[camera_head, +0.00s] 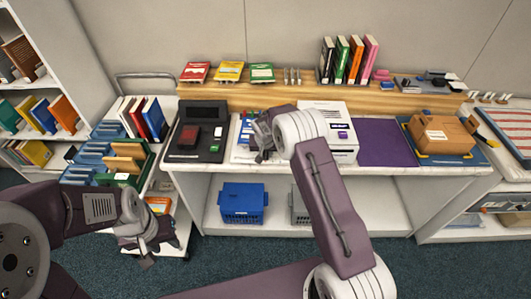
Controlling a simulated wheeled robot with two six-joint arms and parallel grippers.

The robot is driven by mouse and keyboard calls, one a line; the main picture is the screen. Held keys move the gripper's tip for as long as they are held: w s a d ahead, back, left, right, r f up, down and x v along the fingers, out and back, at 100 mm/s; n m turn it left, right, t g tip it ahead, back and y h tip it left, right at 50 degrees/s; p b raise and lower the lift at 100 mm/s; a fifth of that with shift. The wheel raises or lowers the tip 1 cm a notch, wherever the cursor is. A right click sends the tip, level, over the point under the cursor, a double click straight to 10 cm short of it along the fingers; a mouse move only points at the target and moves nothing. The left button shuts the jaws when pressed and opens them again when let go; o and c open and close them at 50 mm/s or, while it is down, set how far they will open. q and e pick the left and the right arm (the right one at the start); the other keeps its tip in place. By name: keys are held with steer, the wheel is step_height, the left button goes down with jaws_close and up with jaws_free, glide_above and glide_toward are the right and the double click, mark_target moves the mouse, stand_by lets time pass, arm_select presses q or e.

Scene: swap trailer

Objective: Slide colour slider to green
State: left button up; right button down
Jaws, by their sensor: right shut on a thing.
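A pale board with coloured strips (243,148) lies on the counter, just right of a black device with a red square. My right gripper (259,143) is low over this board, and its jaws are shut on a small part there, which looks to be the colour slider. The gripper and wrist hide most of the slider, so its exact position and colour do not show. My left gripper (147,245) hangs low at the left, in front of the book cart and away from the counter. Its fingers are too small and dark to read.
The black device (214,145) stands left of the board. A white box (343,150), a purple mat (385,140) and a brown case (440,135) stand to the right. Books and cards line the wooden shelf (300,98) behind. A blue basket (241,203) sits below.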

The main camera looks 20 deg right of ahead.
steer(key=shift+s+d, duration=0.2)
steer(key=shift+d, duration=0.55)
steer(key=shift+s+d, duration=0.2)
steer(key=shift+d, duration=0.55)
steer(key=c, duration=1.2)
jaws_free()
steer(key=b+v, duration=0.1)
steer(key=v, duration=0.8)
steer(key=shift+s+a, duration=0.1)
steer(key=shift+s, duration=0.05)
